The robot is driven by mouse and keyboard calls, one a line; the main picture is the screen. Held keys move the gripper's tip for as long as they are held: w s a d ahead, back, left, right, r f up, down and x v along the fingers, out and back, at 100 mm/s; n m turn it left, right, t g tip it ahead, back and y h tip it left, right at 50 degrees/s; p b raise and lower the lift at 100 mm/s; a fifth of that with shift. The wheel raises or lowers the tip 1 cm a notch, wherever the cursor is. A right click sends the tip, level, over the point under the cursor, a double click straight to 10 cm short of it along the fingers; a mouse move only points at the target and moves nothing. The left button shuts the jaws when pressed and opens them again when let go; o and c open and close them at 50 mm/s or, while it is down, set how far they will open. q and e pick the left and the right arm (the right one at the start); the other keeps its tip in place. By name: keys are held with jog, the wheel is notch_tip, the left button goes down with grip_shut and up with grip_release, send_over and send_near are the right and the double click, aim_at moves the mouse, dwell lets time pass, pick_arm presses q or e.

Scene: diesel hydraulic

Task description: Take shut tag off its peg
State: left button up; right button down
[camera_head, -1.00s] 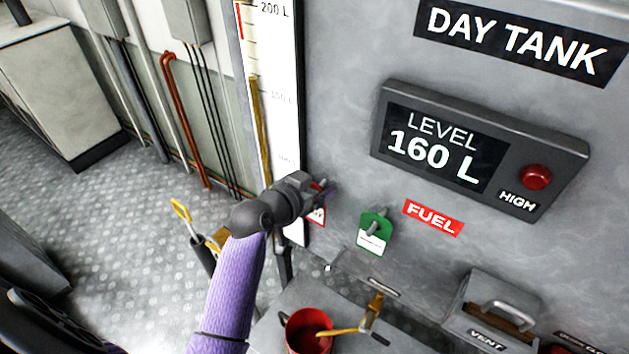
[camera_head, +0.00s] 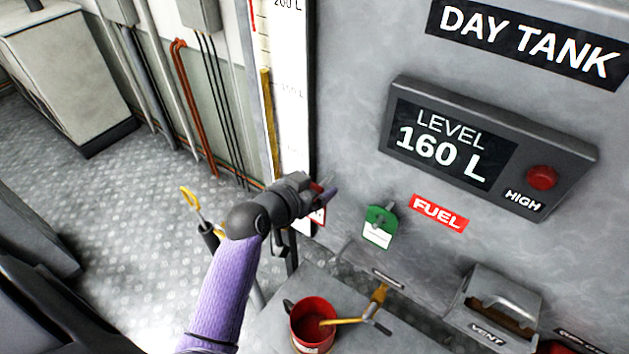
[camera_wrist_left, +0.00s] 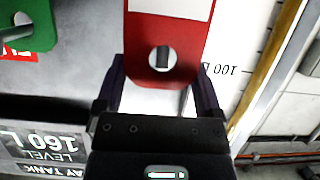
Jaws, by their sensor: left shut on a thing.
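My left gripper (camera_head: 326,194) is at the left edge of the day tank's grey face, shut on a red and white tag (camera_head: 318,216). In the left wrist view the red tag (camera_wrist_left: 186,72) stands between the two fingers of the left gripper (camera_wrist_left: 161,85), with its round hole facing me. A dark strip shows inside the hole; I cannot tell whether it is a peg or the background. The tag's wording is not readable. A green tag (camera_head: 378,236) hangs on its own grey peg to the right; it also shows in the left wrist view (camera_wrist_left: 40,32). My right gripper is not in view.
The level display (camera_head: 480,150) and red FUEL label (camera_head: 438,213) are on the tank face to the right. Below are a red bucket (camera_head: 298,335), a brass valve (camera_head: 379,294) and the vent box (camera_head: 498,300). The sight gauge (camera_head: 292,130) is behind the gripper.

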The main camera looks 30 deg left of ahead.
pick_arm(q)
jog(key=s, duration=0.1)
jog(key=s+p, duration=0.1)
jog(key=s, duration=0.1)
jog(key=shift+s+a+r, duration=0.2)
jog(key=shift+s+a, duration=0.05)
jog(key=shift+s, duration=0.05)
dwell(0.3)
